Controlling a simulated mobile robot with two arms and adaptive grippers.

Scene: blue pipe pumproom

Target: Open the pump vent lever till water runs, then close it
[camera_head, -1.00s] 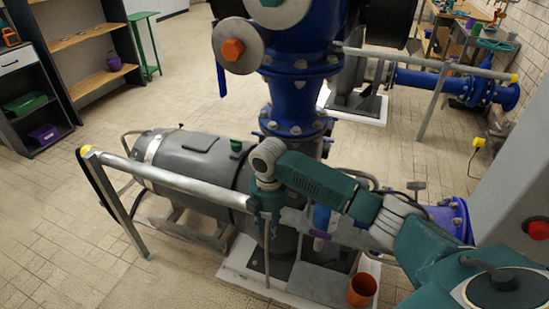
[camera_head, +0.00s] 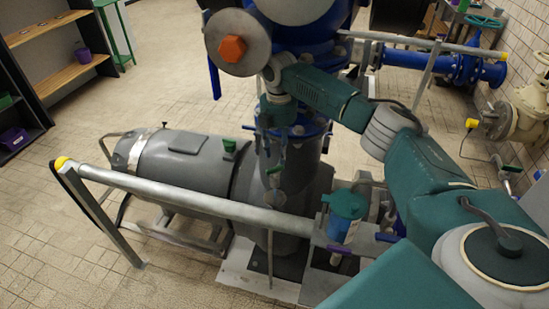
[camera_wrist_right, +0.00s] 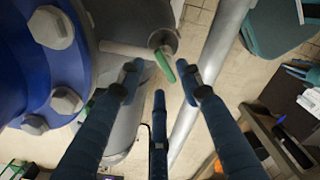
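The vent lever is a small green handle (camera_wrist_right: 164,66) on a grey valve stub (camera_wrist_right: 160,42) in the right wrist view. In the head view a small green piece (camera_head: 276,168) shows just below my right gripper's fingers, beside the blue and grey pump (camera_head: 300,180). My right gripper (camera_head: 272,148) points down there; its fingers also show in the wrist view (camera_wrist_right: 160,82). They are spread apart, with the green lever between and just beyond their tips. No contact is clear. No running water shows. My left gripper is not in view.
A pipe rail (camera_head: 190,199) crosses in front of the grey motor (camera_head: 185,160). Tiled floor is clear at left.

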